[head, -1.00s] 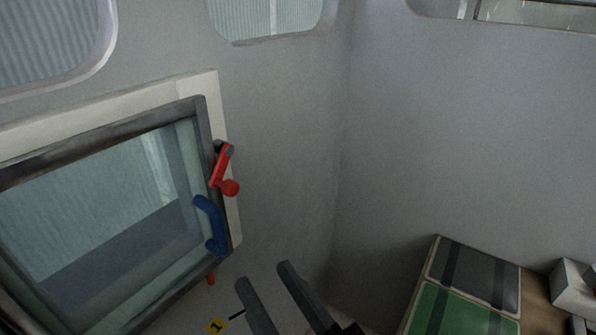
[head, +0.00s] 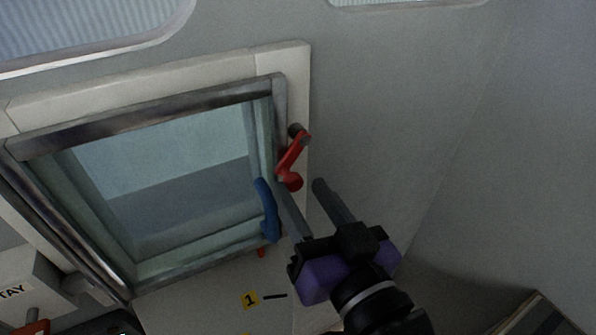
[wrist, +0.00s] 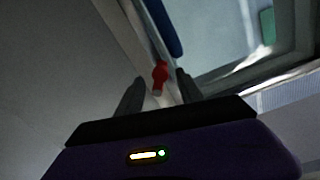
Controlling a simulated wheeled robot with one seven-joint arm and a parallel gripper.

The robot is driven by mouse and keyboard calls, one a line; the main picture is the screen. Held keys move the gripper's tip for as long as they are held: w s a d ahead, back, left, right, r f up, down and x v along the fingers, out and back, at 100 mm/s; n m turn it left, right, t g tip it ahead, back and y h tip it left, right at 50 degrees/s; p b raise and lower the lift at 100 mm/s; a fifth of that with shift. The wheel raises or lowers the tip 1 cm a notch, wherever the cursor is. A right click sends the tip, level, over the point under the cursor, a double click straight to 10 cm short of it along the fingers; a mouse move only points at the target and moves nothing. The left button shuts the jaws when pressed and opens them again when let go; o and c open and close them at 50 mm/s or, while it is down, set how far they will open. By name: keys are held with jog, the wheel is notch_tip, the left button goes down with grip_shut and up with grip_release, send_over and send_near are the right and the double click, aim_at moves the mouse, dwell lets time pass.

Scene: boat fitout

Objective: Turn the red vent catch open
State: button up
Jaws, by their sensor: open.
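The red vent catch (head: 292,160) is a lever with a round knob at its lower end, on the right side of the vent's frame. It slants from a grey pivot at upper right down to the knob at lower left. My gripper (head: 300,187) is open, its two fingers pointing up at the catch, with the knob near the fingertips. In the wrist view the red catch (wrist: 160,76) shows between the fingers of my gripper (wrist: 158,85). I cannot tell whether a finger touches it. The vent window (head: 180,175) has a grey metal frame and a blue handle (head: 267,210).
The blue handle is close to the left finger. A box lettered "TAY" (head: 20,290) with a red part is at lower left. The wall right of the catch is bare.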

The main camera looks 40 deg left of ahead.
aim_at(296, 185)
jog(key=shift+p+x, duration=0.35)
jog(key=shift+x, duration=1.55)
jog(key=shift+s, duration=0.1)
